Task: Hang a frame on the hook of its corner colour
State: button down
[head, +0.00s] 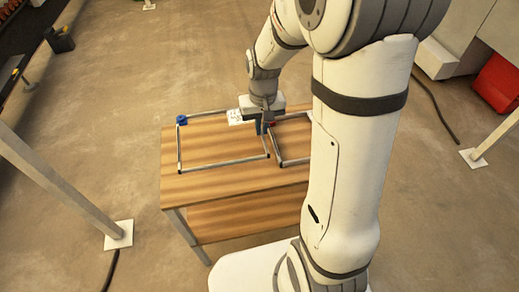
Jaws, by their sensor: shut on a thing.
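In the head view, a rectangular metal frame (222,163) lies on the left part of a wooden table (240,181). It has a blue corner (182,120) at its far left. A second metal frame (293,162) lies to its right, partly hidden behind my arm; its corner colour cannot be made out. My gripper (264,127) is over the far side of the table, where the two frames come close. It is shut on a frame bar, seemingly the left frame's far right part. The fingers are small and partly hidden. No hook is clearly visible.
White posts with floor plates stand left (118,234) and right (473,158). A red box (498,82) is at the far right, a dark bin (60,40) at the far left. Floor between is clear.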

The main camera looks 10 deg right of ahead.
aim_at(262, 150)
jog(key=shift+s+f, duration=0.25)
jog(key=shift+f, duration=0.15)
notch_tip(262, 150, down, 9)
jog(key=shift+w+r+b, duration=0.1)
jog(key=shift+b, duration=0.45)
jog(key=shift+f, duration=0.2)
jog(key=c, duration=1.6)
grip_release()
jog(key=shift+r, duration=0.1)
